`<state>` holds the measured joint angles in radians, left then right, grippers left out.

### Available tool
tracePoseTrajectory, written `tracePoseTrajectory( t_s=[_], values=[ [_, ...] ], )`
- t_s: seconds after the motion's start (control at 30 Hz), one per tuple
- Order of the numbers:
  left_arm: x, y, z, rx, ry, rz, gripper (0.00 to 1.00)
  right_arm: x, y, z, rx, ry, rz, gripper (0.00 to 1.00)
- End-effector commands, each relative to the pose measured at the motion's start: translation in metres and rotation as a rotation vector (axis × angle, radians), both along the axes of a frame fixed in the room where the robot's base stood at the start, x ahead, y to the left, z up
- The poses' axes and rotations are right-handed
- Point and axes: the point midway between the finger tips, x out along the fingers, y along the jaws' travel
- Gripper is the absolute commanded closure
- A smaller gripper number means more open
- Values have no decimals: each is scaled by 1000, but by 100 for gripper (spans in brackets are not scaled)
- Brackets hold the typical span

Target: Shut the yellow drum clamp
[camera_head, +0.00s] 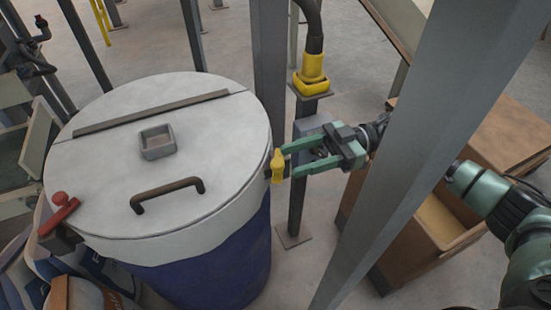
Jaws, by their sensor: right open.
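The yellow drum clamp (277,166) is a small yellow lever on the right side of the drum's rim, by a dark bracket. The drum (215,265) has a dark blue body and a pale lid (100,180). My right gripper (288,161) reaches in from the right, green-fingered and open. Its fingertips are right at the clamp; I cannot tell whether they touch it or which way the clamp swings. My left gripper is not in view.
A red-handled clamp (60,207) sits on the drum's left rim. A dark handle (167,193) stands on the lid. A grey post (400,150) crosses in front of my right arm. A yellow hose fitting (312,75) tops a thinner post. A cardboard box (500,135) stands at right.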

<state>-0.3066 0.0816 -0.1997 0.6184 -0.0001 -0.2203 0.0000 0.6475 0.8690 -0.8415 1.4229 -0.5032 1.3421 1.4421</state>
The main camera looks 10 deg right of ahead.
Motion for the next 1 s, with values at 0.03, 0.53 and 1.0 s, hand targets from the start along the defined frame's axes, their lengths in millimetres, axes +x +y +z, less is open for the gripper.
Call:
tracePoseTrajectory(
  t_s=[0.03,0.53,1.0],
  values=[
    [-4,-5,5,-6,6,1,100,-2,10,3,4,1,4,52],
    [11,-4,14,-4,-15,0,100,-6,47,0,3,-1,-2,52],
    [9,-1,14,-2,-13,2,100,-6,47,1,3,-2,-3,100]
  ],
)
